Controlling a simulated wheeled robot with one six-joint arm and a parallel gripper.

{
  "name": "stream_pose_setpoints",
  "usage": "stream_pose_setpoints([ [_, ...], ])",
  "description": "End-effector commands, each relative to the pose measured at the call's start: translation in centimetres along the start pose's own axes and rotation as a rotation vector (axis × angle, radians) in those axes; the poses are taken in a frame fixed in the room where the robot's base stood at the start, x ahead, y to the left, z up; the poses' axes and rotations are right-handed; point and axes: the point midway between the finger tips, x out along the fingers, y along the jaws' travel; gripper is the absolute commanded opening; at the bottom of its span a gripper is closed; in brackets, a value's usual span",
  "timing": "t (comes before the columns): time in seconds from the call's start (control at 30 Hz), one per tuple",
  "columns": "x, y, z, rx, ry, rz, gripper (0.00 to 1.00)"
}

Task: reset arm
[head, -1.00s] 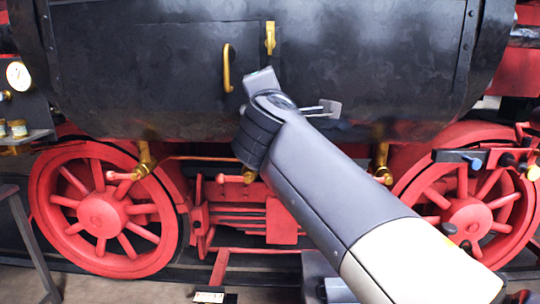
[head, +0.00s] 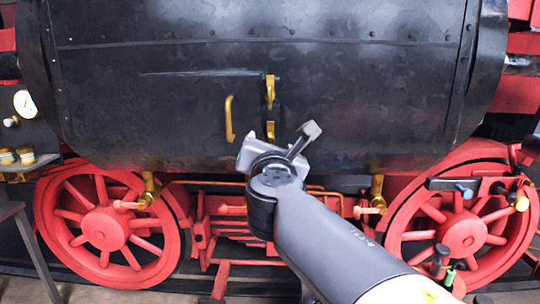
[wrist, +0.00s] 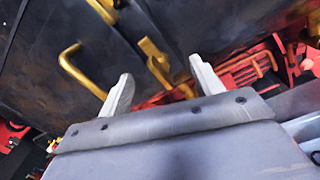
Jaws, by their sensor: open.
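My gripper (head: 280,144) is in front of the lower part of the black boiler (head: 350,100), below and right of a gold handle (head: 229,118). In the wrist view, my gripper (wrist: 158,70) shows two pale fingers spread apart with nothing between them. The gold handle (wrist: 80,70) lies beyond the left finger there, and a gold latch (wrist: 154,62) shows in the gap. In the head view, the upper latch piece (head: 270,92) and the lower piece (head: 270,130) are at the right edge of a panel that looks flush. I cannot tell whether the fingers touch anything.
A red left wheel (head: 105,225) and a red right wheel (head: 462,234) stand below the boiler, with red rods between them. A shelf with small jars (head: 16,157) and a gauge (head: 24,103) are at the left. A tool rack (head: 480,186) is at the right.

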Motion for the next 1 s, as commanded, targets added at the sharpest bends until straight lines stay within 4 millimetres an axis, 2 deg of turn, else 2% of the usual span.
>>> stream_pose_setpoints([
  [0.3,0.04,0.19,0.34,-0.24,0.019,-0.001,0.62],
  [0.5,0.03,0.15,0.17,-0.334,0.025,0.0,0.62],
  [1.0,0.03,0.05,0.04,-0.362,0.025,-0.002,0.62],
])
